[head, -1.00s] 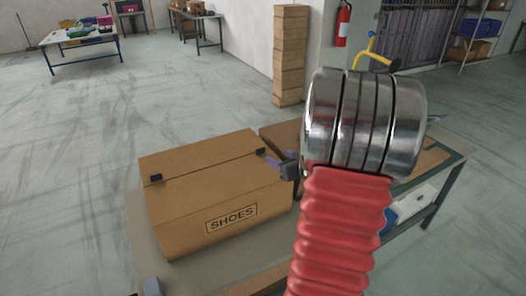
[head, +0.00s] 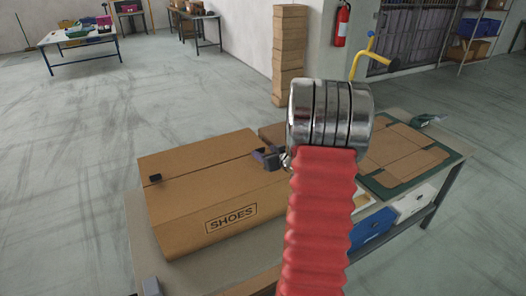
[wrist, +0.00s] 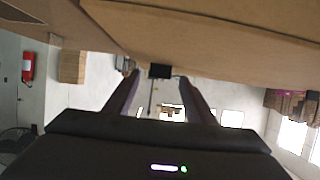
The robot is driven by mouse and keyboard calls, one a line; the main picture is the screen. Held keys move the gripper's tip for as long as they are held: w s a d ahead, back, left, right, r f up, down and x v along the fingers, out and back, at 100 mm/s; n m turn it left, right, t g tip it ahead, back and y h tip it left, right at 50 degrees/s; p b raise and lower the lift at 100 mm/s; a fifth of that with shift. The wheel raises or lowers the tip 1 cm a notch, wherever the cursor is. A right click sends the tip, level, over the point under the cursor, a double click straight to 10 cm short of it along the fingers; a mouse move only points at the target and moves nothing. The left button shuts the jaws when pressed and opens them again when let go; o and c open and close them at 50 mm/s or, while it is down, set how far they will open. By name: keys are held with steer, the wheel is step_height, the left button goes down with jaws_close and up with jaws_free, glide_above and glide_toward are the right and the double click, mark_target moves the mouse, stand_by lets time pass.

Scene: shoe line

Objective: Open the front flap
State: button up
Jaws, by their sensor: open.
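The brown cardboard shoe box (head: 205,175), marked SHOES, stands closed on the workbench. A black tab (head: 155,178) sits at the left end of the seam across its top. A second black tab (wrist: 160,71) shows in the wrist view on the box edge, between the finger ends. My gripper (head: 262,157) is at the box's right end, by the seam. In the wrist view my gripper (wrist: 157,80) is open, one finger on each side of this tab. I cannot tell whether the fingers touch it. In the head view my gripper hides this tab.
Behind my arm lies a flat cardboard blank (head: 403,150) on a green mat (head: 375,187). A blue bin (head: 370,230) and a white bin (head: 413,203) sit below the bench's right side. A stack of boxes (head: 290,55) stands behind. Floor left of the bench is clear.

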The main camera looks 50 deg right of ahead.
mark_target(261, 149)
steer(key=shift+x, duration=1.6)
steer(key=shift+c, duration=0.4)
jaws_close()
steer(key=shift+s+d, duration=0.1)
steer(key=shift+d, duration=0.2)
steer(key=shift+a, duration=0.15)
